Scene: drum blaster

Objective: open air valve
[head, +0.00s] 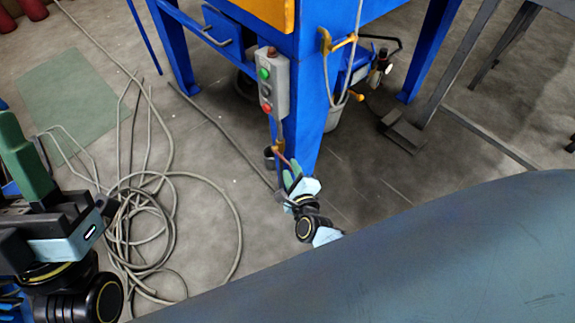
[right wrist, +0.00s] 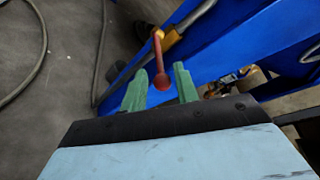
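The air valve has a red lever with a round knob (right wrist: 162,80) and sits on a brass pipe fitting (right wrist: 172,38) against the blue leg. In the head view the lever (head: 283,158) is small, low on the blue post below the button box. My right gripper (head: 292,178) is at the lever. In the right wrist view its green fingers (right wrist: 159,88) are apart, with the knob between them and gaps showing on both sides. My left gripper (head: 27,165) is at the left edge, far from the valve; its finger opening cannot be made out.
A grey control box (head: 273,84) with green and red buttons is on the blue machine leg (head: 309,110). Coiled grey hoses (head: 150,225) lie on the floor at left. A large blue-grey drum surface (head: 420,250) fills the lower right, close to my right arm.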

